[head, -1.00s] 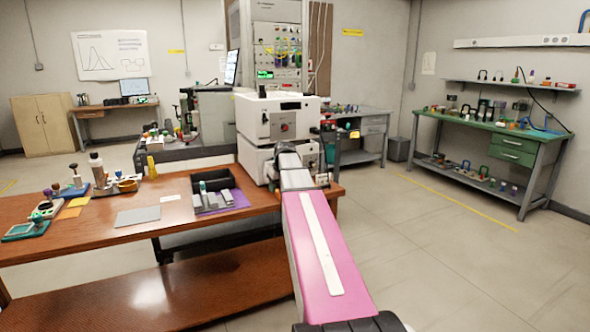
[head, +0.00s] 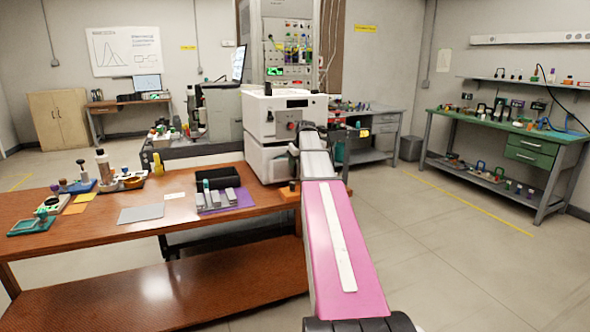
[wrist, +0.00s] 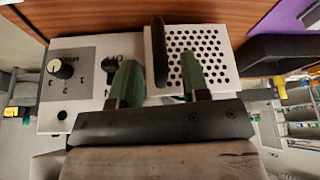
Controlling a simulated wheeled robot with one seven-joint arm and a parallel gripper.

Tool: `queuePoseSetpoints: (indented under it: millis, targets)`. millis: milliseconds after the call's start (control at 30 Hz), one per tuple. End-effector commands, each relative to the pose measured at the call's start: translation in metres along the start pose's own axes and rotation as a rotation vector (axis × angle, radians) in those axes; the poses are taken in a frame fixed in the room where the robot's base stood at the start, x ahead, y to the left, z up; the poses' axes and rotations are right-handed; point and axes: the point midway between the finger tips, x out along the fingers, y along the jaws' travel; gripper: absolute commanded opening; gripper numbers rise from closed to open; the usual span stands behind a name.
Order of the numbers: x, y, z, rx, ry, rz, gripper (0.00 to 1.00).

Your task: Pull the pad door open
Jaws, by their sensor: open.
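The white machine (head: 270,118) stands at the right end of the brown table, its lower front partly behind my arm. In the wrist view its face has a perforated white panel (wrist: 208,52), which looks like the pad door, with a dark upright handle (wrist: 158,45). The panel appears shut, though its edges are partly covered. My gripper (wrist: 160,66) is open, its green fingers one on each side of the handle in the picture. I cannot tell whether either finger touches it. In the head view the gripper is hidden behind my arm.
A dial knob (wrist: 63,68) sits on the machine left of the panel. A dark tray (head: 218,178) and a purple mat (head: 238,199) lie on the brown table (head: 120,238) beside the machine. The floor right of my arm is clear.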

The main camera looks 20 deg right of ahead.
Motion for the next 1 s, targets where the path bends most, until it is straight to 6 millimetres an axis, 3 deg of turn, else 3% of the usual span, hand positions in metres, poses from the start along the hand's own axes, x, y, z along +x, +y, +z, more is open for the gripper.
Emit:
queuePoseSetpoints:
  millis: [233, 633, 767, 1000]
  targets:
    - [0.029, 0.000, 0.000, 0.001, -0.001, 0.000, 0.42]
    - [0.035, 0.000, 0.000, 0.001, 0.000, 0.001, 0.42]
    - [0.035, 0.000, 0.000, 0.001, 0.000, 0.001, 0.00]
    - [0.035, -0.001, 0.000, 0.000, 0.000, 0.000, 0.00]
